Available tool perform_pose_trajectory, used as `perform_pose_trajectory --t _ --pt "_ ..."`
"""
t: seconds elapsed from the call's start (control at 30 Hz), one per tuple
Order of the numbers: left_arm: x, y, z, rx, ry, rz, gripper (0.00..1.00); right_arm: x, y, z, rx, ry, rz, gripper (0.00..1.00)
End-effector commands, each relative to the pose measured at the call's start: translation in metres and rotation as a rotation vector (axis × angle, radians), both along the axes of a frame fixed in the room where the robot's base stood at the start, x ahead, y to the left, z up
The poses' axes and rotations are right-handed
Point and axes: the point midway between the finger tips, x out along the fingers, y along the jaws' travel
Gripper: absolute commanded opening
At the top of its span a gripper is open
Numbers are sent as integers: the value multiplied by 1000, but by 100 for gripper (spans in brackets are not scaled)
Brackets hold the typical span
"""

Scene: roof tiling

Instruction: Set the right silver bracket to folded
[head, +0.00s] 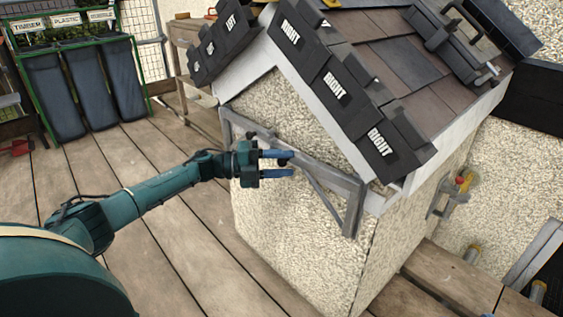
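A grey-silver bracket (353,209) is fixed to the pebbled gable wall near its right corner, with an upright plate, a long upper bar and a diagonal brace. The bar runs left across the wall, passing behind my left gripper (291,163). This gripper has a teal body and two blue fingers pointing right, spread apart in front of the bar. A small dark knob shows at the fingers; whether they touch it I cannot tell. Another grey metal piece (232,122) is at the wall's left edge. My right gripper is not in view.
Tiles marked RIGHT (379,142) overhang the wall above the bracket. A dark tool (450,42) lies on the roof. A fitting with a red and yellow part (463,181) is on the side wall. Sorting bins (90,85) stand back left; the plank floor (190,235) is clear.

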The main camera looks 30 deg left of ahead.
Motion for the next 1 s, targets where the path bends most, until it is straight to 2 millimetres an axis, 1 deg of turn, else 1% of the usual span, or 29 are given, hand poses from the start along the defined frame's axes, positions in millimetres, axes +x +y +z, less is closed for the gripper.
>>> perform_pose_trajectory --t 0.03,0.27,0.37,0.47,0.63,0.8,0.9,1.0 --pt "-1 -1 -2 1 2 -3 41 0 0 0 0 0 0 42" --pt "0 0 2 -2 -4 -3 42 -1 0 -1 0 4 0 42" --pt "-3 4 3 -2 -4 -1 42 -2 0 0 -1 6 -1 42" --pt "-10 15 3 -2 -3 1 42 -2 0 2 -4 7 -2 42" --pt "-30 46 3 0 0 1 42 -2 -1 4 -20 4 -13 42" --pt "-51 76 2 0 0 1 42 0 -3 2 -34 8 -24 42" --pt "-61 91 2 0 0 -1 42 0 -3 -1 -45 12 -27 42" --pt "-68 101 1 -1 0 -2 42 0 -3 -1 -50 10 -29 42"
